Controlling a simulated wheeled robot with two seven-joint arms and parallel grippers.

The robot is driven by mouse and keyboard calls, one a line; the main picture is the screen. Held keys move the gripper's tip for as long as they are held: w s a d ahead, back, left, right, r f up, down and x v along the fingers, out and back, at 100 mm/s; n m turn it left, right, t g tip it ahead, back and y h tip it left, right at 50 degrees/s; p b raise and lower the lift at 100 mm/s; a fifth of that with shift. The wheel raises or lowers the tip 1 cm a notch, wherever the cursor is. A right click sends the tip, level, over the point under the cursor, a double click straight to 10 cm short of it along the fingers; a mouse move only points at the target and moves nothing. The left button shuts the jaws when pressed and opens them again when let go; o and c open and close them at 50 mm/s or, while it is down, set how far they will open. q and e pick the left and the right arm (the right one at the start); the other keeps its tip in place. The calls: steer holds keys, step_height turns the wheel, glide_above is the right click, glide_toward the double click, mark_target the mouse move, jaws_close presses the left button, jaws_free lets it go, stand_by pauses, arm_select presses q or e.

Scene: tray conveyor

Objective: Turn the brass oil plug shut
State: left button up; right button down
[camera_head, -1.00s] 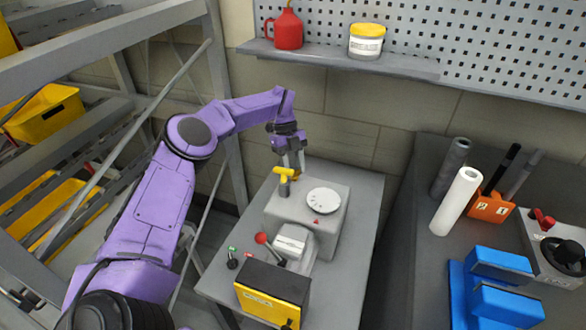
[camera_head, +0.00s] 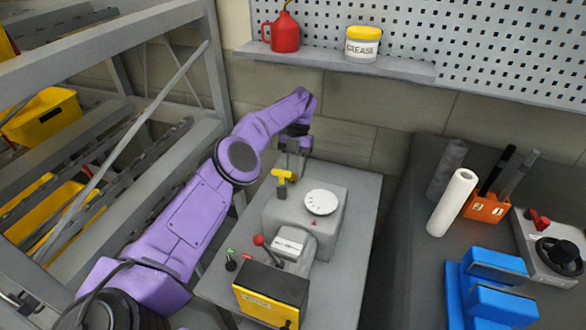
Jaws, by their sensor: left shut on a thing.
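The grey machine housing (camera_head: 303,222) stands on a grey bench, with a white dial (camera_head: 321,202) on its top. A yellow T-shaped handle (camera_head: 282,175) stands on a grey stub at the back left of the housing. My left gripper (camera_head: 292,171) points down just behind this handle. It is shut on the small brass oil plug (camera_head: 292,178), which is mostly hidden by the fingers and the yellow handle. How far the plug is turned cannot be seen. My right gripper is not in view.
A red-knobbed lever (camera_head: 259,240) and a black and yellow box (camera_head: 270,292) are at the front of the bench (camera_head: 350,250). A shelf (camera_head: 340,61) above holds a red oil can (camera_head: 285,33) and a grease jar (camera_head: 362,44). A metal rack stands left.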

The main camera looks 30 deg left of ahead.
arm_select(q)
steer(key=shift+m, duration=0.4)
steer(key=o, duration=1.1)
steer(key=shift+c, duration=0.2)
